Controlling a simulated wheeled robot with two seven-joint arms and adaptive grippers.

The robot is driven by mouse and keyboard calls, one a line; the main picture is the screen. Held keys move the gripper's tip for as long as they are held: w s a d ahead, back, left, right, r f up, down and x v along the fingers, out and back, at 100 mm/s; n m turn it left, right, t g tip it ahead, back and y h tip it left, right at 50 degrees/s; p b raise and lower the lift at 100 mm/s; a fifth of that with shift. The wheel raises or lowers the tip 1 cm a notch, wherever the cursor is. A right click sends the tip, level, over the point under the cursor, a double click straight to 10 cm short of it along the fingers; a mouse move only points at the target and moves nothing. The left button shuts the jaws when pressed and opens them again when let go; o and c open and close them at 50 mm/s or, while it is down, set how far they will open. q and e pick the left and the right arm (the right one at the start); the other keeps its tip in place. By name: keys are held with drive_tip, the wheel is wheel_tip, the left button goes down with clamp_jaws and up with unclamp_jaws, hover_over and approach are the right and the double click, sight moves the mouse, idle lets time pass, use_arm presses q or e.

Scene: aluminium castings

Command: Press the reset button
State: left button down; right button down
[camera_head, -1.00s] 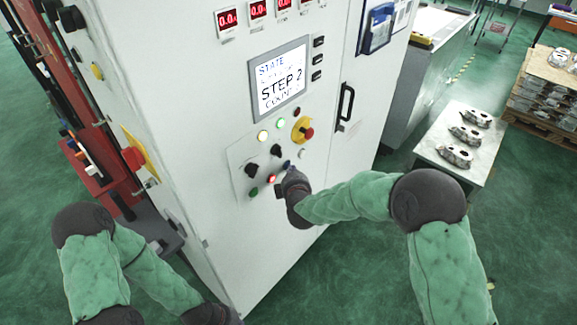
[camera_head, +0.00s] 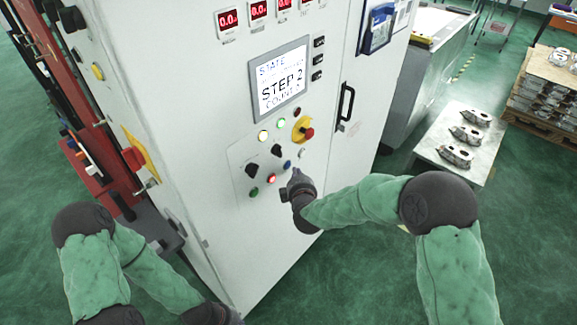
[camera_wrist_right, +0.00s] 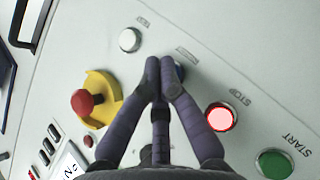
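The white control cabinet (camera_head: 225,140) carries a panel of buttons. A blue button (camera_head: 287,165) sits between a white button (camera_head: 302,153) and the lit red button (camera_head: 271,179). In the right wrist view the blue button (camera_wrist_right: 180,73) is partly hidden behind my fingertips, and its label is too small to read. My right gripper (camera_wrist_right: 162,78) is shut and empty, its fingertips in front of the blue button; whether they touch it I cannot tell. In the head view this gripper (camera_head: 295,175) is just below and right of the blue button. My left gripper is out of view.
STOP marks the red button (camera_wrist_right: 221,117) and START the green button (camera_wrist_right: 274,163). A red emergency knob (camera_wrist_right: 82,101) on a yellow base is nearby. A table (camera_head: 480,160) with castings stands at the right.

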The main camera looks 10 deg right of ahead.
drive_tip(key=s+d, duration=0.1)
drive_tip(key=s, duration=0.1)
drive_tip(key=s+d, duration=0.1)
drive_tip(key=shift+s+d, duration=0.35)
drive_tip(key=shift+d, duration=0.05)
drive_tip(key=shift+f, duration=0.1)
idle(0.6)
drive_tip(key=s+a+f+m+g+y+b, duration=0.2)
drive_tip(key=s+f+m+g, duration=0.3)
drive_tip(key=f, duration=0.7)
drive_tip(key=s+a+f+m+g+y+b, duration=0.1)
drive_tip(key=s+a+f+m+g+b, duration=0.15)
drive_tip(key=s+f, duration=0.65)
drive_tip(key=s+a+f+m+g+y+b, duration=0.1)
drive_tip(key=s+f+m+g, duration=0.2)
drive_tip(key=s+f, duration=0.4)
drive_tip(key=s+a+f+m+g+y+b, duration=0.1)
drive_tip(key=s+a+f+m+g+b, duration=0.1)
drive_tip(key=s+f+m, duration=0.3)
drive_tip(key=s+f+g, duration=0.1)
drive_tip(key=s+f, duration=0.2)
drive_tip(key=f, duration=0.1)
drive_tip(key=shift+a+f+b, duration=0.25)
drive_tip(key=shift+b, duration=0.05)
